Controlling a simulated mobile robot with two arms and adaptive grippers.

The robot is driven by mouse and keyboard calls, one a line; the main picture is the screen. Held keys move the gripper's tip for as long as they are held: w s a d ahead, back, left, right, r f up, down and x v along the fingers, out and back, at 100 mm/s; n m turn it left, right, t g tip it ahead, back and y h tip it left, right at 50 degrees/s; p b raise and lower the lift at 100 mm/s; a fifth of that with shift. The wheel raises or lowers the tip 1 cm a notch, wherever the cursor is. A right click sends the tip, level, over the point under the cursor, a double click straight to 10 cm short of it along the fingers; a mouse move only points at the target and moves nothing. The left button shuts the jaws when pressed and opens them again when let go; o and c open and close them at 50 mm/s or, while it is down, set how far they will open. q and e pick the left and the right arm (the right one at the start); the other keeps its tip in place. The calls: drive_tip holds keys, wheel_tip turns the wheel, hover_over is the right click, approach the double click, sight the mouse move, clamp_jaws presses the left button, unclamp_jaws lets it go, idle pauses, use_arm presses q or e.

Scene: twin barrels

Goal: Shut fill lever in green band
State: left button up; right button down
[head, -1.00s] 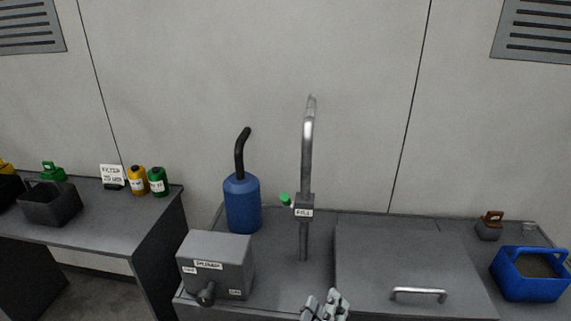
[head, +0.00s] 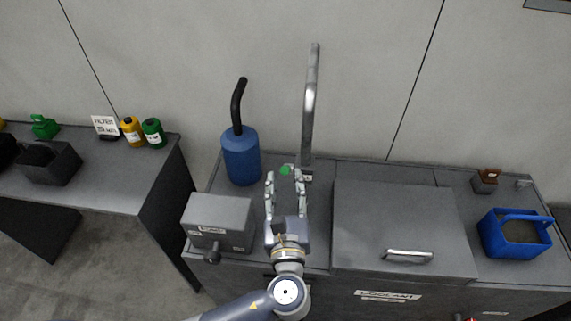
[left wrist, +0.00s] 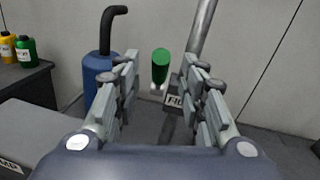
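The fill lever has a green grip (head: 285,170) and sits at the left of the grey spout post (head: 309,110) on the bench. In the left wrist view the green grip (left wrist: 160,66) stands upright, with the FILL label (left wrist: 176,101) to its right. My left gripper (head: 285,176) is open, its fingers pointing at the lever. In the left wrist view the grip shows between the two fingers (left wrist: 160,88), and I cannot tell whether it is within their reach. The gripper hides most of the FILL label in the head view. My right gripper is not in view.
A blue canister (head: 241,157) with a black hose stands left of the spout. A grey box (head: 218,218) with a knob is at the bench's front left. A lid with a handle (head: 405,230) and a blue caddy (head: 497,236) lie right.

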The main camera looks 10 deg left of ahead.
sight(286, 170)
use_arm(q)
drive_tip(key=w, duration=0.4)
drive_tip(key=shift+w+a+p, duration=0.35)
drive_tip(key=shift+w, duration=0.05)
drive_tip(key=shift+f, duration=0.1)
drive_tip(key=shift+c, duration=0.3)
clamp_jaws()
